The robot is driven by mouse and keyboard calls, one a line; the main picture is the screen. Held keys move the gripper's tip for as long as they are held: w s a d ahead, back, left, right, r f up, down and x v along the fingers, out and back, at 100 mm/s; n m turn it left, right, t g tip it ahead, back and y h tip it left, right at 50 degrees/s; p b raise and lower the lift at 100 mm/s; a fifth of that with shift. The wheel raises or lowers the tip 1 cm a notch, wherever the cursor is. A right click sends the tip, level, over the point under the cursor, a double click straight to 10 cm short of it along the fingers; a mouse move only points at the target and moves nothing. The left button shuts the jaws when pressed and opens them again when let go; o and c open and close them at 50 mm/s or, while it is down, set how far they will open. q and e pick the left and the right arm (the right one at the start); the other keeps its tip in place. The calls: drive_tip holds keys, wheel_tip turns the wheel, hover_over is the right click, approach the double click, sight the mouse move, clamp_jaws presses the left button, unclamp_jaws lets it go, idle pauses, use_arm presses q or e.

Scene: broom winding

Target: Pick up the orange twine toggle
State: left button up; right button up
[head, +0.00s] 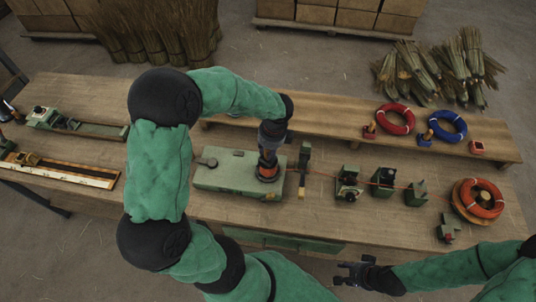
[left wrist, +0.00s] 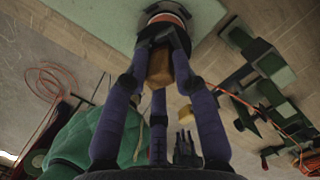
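My left gripper (head: 268,165) points down over the green machine block (head: 225,172). Its fingers converge around a brown piece (left wrist: 160,66) and an orange-banded round part (left wrist: 168,16) in the left wrist view. Whether they grip it is unclear. An orange twine line (head: 330,176) runs from the orange coil (head: 484,209) on its wooden spool leftward past green guides to near this gripper. I cannot make out the orange toggle as a separate piece; the fingers may hide it. My right gripper (head: 355,273) looks open and empty at the table's front edge.
A green post (head: 304,157) stands just right of my left gripper. Several green guides (head: 384,181) line the table further right. Red (head: 395,118) and blue (head: 448,125) coils lie on the rear shelf. The front strip of the wooden table (head: 330,225) is clear.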

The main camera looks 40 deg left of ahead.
use_arm(q)
clamp_jaws()
drive_tip(key=shift+r, duration=0.1)
